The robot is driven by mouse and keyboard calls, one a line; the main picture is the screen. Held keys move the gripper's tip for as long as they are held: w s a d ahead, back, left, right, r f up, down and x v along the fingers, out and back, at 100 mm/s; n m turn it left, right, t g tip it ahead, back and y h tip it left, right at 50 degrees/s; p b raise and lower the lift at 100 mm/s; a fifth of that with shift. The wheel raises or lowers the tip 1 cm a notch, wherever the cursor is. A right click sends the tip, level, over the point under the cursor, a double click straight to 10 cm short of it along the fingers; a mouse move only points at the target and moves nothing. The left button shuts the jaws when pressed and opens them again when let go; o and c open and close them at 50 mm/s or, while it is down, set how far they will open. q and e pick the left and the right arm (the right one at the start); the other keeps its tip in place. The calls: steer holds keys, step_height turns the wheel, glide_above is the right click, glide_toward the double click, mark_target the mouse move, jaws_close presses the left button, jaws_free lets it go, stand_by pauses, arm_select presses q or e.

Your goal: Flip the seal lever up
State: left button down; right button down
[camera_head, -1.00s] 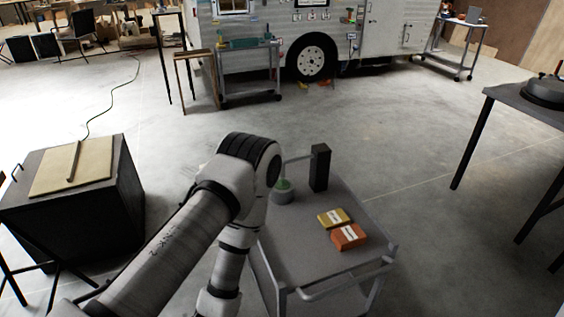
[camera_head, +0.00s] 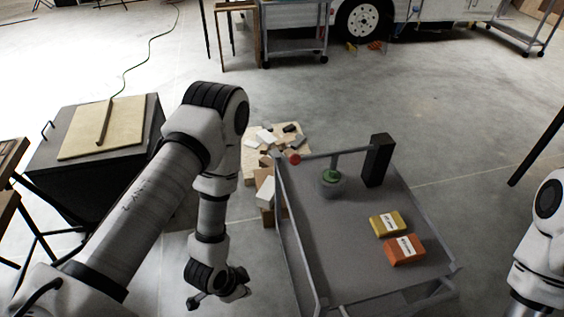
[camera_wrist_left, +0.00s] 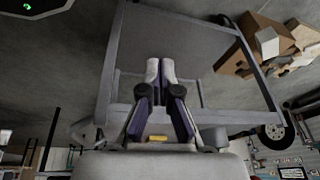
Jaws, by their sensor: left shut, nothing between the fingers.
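The lever is a thin grey bar (camera_head: 325,155) with a red knob (camera_head: 295,159) at its left end, running almost level from a dark upright block (camera_head: 378,160). A round grey piece with a green top (camera_head: 331,182) sits below the bar on the grey cart (camera_head: 345,225). My left gripper (camera_head: 218,292) hangs left of the cart, low and apart from the lever. In the left wrist view its fingers (camera_wrist_left: 160,68) are together and empty, in front of the cart frame (camera_wrist_left: 205,15). My right arm shows at the right edge; its gripper is outside the view.
A yellow box (camera_head: 388,225) and an orange box (camera_head: 404,250) lie on the cart's near right part. Scrap pieces lie on a pale board (camera_head: 262,140) behind the cart's left side. A dark cabinet (camera_head: 85,170) stands left. Open floor lies behind and right of the cart.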

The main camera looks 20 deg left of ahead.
arm_select(q)
steer(key=w+d+r+m+t+h+b, duration=0.15)
steer(key=w+m+t+h+b, duration=0.25)
steer(key=w+m+b, duration=0.55)
steer(key=w+d+m+t+h+b, duration=0.2)
steer(key=w+m+t+h+b, duration=0.2)
steer(key=w+m, duration=1)
steer(key=w+a+r+m+h+b, duration=0.2)
steer(key=w+a+m+h+b, duration=0.6)
steer(key=m+b, duration=0.6)
steer(key=w+a+b, duration=0.1)
steer(key=b, duration=0.3)
steer(key=shift+a+r+m+b, duration=0.25)
steer(key=shift+r+m+b, duration=0.05)
steer(key=shift+r+m, duration=0.1)
steer(key=b+x, duration=0.1)
steer(key=x, duration=0.2)
steer(key=b+x, duration=0.1)
steer(key=x, duration=0.6)
steer(key=shift+d+f+b, duration=0.1)
steer(key=shift+f+b, duration=0.15)
steer(key=shift+b, duration=0.15)
steer(key=a+r, duration=0.1)
steer(key=s+a+r, duration=0.1)
steer(key=r, duration=0.1)
steer(key=shift+a+r+b, duration=0.1)
steer(key=shift+r+b, duration=0.2)
